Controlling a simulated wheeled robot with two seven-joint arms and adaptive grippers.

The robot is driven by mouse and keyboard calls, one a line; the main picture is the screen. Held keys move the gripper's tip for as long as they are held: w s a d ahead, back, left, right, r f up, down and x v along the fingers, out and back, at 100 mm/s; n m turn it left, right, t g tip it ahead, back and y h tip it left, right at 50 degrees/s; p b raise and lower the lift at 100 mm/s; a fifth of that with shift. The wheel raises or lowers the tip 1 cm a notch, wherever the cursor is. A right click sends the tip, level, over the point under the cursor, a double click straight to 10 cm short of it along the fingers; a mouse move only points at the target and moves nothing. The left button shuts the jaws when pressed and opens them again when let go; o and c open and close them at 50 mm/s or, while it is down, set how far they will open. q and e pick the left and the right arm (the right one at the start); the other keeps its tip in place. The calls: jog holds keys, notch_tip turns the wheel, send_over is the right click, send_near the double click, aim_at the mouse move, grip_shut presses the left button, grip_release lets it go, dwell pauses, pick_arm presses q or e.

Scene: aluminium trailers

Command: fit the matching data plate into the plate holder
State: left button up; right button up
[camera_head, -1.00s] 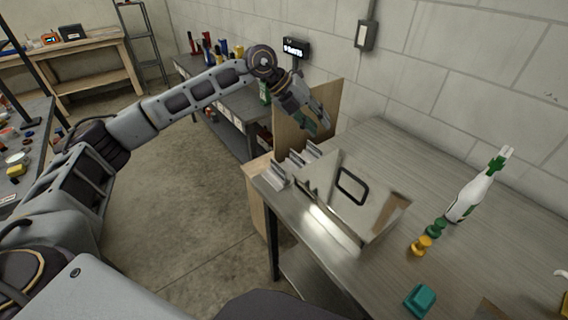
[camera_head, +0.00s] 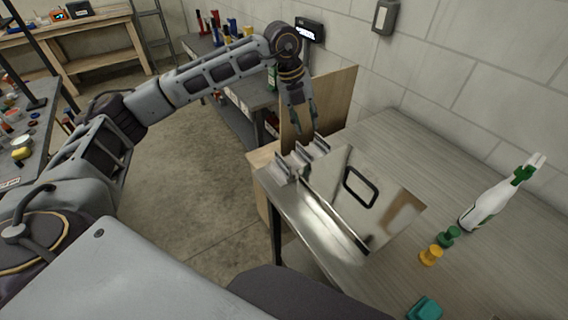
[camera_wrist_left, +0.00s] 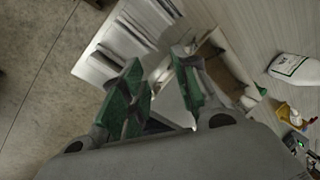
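My left gripper (camera_head: 303,118) hangs with its fingers pointing down, just above and behind several upright silvery metal pieces (camera_head: 302,158) at the table's left corner. These may be the data plates; no markings on them are readable. In the left wrist view the green-tipped fingers (camera_wrist_left: 163,88) are apart with nothing visible between them, and the metal pieces (camera_wrist_left: 125,42) lie beyond them. A shiny metal panel (camera_head: 400,199) leans on the table, with a black rectangular frame (camera_head: 361,186) on its face that may be the plate holder. My right gripper is out of view.
The metal table (camera_head: 490,258) also carries a white bottle (camera_head: 487,207), a green knob (camera_head: 449,236), a yellow knob (camera_head: 431,255) and a teal block (camera_head: 424,308). A wooden board (camera_head: 335,100) stands behind the left corner. The table's middle right is largely free.

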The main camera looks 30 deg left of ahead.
pick_arm(q)
jog(key=s+a+n+g+y, duration=0.1)
jog(key=s+a+n+y, duration=0.2)
jog(key=a+n, duration=0.2)
jog(key=shift+s+a+f+n+g, duration=0.2)
jog(key=shift+f+n+g, duration=0.2)
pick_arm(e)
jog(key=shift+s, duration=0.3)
pick_arm(q)
jog(key=shift+f, duration=0.1)
send_over(283, 164)
jog(key=w, duration=0.1)
jog(key=f, duration=0.8)
jog(key=shift+a+p, duration=0.35)
jog(key=shift+f, duration=0.25)
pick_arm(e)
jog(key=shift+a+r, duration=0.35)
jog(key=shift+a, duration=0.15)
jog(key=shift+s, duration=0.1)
